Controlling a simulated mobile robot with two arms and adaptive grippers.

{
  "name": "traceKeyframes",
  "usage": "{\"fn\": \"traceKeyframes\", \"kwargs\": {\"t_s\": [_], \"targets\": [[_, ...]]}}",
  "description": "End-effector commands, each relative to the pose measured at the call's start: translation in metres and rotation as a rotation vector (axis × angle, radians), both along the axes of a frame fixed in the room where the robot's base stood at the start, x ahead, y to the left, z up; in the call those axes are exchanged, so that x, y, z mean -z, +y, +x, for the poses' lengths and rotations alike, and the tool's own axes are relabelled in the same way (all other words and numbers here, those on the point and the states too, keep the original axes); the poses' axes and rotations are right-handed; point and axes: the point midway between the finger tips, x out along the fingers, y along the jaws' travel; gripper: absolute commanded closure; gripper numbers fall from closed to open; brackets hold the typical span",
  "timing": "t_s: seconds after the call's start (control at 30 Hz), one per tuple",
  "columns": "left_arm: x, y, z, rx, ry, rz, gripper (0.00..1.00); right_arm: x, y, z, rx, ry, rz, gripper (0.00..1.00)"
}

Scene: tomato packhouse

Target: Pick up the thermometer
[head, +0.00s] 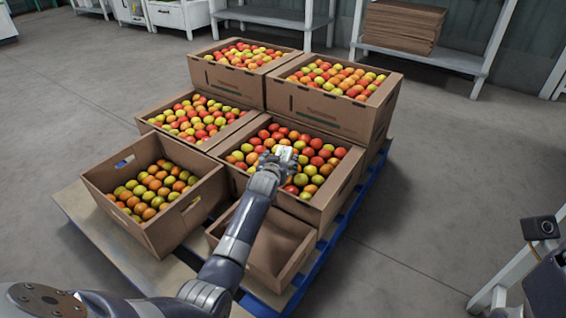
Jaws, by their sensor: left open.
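My left gripper (277,163) is over the tomatoes in the middle right cardboard box (337,190). It is open. A small whitish thing (285,152) shows right at its fingertips, on or just above the tomatoes. It may be the thermometer, but it is too small and too much covered by the gripper to be sure. I cannot tell whether the fingers touch it. My right gripper is not in view.
Several boxes of red, orange and green tomatoes are stacked on a blue-edged pallet (357,205). An empty-looking box (278,248) stands in front, under my left arm. A black device (540,228) is at the right edge.

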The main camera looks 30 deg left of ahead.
Motion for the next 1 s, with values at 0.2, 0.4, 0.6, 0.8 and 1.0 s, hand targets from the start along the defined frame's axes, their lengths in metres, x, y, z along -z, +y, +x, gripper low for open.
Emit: {"fn": "traceKeyframes", "kwargs": {"t_s": [0.2,0.4,0.6,0.8,1.0], "targets": [[0.0015,0.0012,0.0050,0.000,0.000,0.000,0.32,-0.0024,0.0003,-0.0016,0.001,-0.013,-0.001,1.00],[0.0014,0.0011,0.0046,0.000,0.000,0.000,0.48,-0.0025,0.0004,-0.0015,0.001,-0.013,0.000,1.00],[0.0016,0.0011,0.0044,0.000,0.000,0.000,0.82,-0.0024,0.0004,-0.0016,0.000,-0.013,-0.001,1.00],[0.0009,0.0010,0.0047,0.000,-0.001,0.000,0.86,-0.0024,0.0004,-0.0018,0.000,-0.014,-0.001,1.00],[-0.0031,0.0010,0.0047,0.000,-0.001,0.000,0.86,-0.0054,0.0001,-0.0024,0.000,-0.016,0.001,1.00]]}}
